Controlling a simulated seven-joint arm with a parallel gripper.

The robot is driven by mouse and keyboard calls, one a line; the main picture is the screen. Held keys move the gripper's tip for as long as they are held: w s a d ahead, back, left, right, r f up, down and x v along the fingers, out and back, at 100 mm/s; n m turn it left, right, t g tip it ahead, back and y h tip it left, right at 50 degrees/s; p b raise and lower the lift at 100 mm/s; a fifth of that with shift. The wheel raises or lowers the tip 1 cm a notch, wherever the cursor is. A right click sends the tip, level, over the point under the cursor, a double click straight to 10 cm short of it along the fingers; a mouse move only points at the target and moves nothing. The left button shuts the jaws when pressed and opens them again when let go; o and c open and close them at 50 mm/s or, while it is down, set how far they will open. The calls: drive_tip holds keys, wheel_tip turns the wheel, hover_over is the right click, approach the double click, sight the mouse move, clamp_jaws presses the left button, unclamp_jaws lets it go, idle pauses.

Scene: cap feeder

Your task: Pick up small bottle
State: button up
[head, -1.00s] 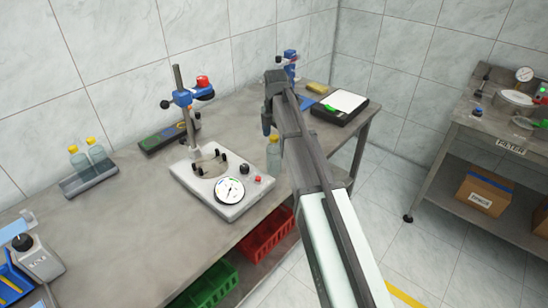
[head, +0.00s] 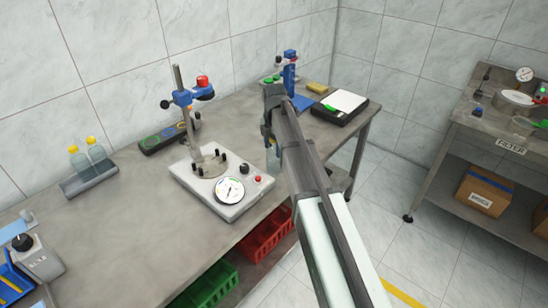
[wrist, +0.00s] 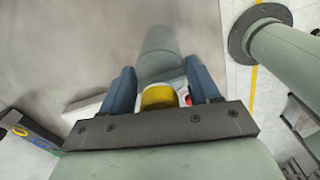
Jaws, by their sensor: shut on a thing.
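The small bottle (head: 272,160) stands upright on the table, beside the right edge of the white capping stand. Its lower clear part shows below my gripper (head: 269,136) in the head view; the top is hidden. In the wrist view its yellow cap (wrist: 158,96) sits between the two blue fingers of my gripper (wrist: 163,90). My gripper is shut on the bottle from above. Two more yellow-capped bottles (head: 88,158) stand in a grey tray (head: 90,187) at the left.
The white stand (head: 222,187) with a dial and a post is close on the left. A black scale (head: 340,107) and a blue device (head: 290,75) stand farther back. Red (head: 267,238) and green (head: 208,285) bins are below the table.

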clamp_jaws()
idle(0.3)
